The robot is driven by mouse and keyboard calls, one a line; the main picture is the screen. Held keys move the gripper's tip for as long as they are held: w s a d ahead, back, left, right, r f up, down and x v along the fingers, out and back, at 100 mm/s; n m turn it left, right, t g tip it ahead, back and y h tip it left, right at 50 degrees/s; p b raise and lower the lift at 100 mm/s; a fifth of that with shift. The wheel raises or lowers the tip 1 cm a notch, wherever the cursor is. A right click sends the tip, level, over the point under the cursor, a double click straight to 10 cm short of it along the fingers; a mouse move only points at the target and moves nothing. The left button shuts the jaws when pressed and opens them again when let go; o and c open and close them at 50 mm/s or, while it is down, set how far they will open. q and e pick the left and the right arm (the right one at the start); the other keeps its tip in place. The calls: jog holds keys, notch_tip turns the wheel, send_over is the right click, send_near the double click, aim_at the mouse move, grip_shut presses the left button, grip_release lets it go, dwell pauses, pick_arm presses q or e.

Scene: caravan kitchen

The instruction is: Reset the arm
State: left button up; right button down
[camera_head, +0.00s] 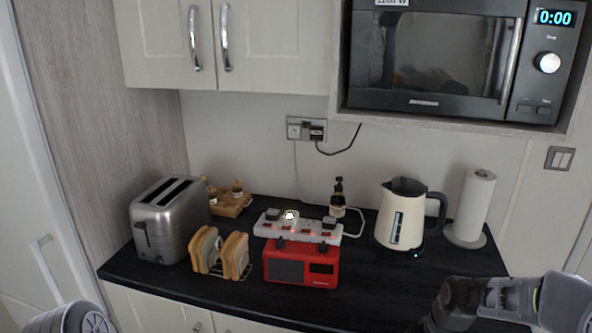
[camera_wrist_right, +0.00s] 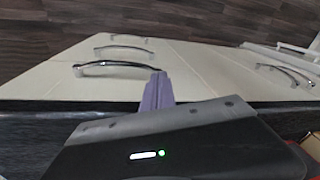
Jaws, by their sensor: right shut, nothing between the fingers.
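My right arm (camera_head: 500,300) comes in at the lower right of the head view, in front of the counter's right end. In the right wrist view my right gripper (camera_wrist_right: 158,85) shows as narrow purple-grey fingers pressed together, with nothing between them. Its tips appear over the pale cabinet fronts, just past the dark counter edge. In the head view its fingertips cannot be made out. Part of my left arm (camera_head: 75,320) shows at the lower left corner; its gripper is out of view.
The black counter (camera_head: 390,290) holds a toaster (camera_head: 170,220), toast rack (camera_head: 222,255), red radio (camera_head: 302,265), power strip (camera_head: 297,229), kettle (camera_head: 402,222) and paper roll (camera_head: 472,205). A microwave (camera_head: 440,55) hangs above. Cabinet handles (camera_wrist_right: 112,67) stick out below the counter. The front right counter is clear.

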jog(key=s+a+f+y, duration=0.1)
jog(key=s+a+f, duration=0.3)
jog(key=a+f, duration=0.5)
jog(key=s+a+f+m, duration=0.1)
jog(key=s+a+f, duration=0.5)
jog(key=s, duration=0.2)
jog(key=s+a+f+m+y, duration=0.1)
jog(key=s+a+f, duration=0.5)
jog(key=s, duration=0.3)
jog(key=shift+s+a+f+g, duration=0.15)
jog(key=shift+a+f+g, duration=0.25)
jog(key=shift+f, duration=0.05)
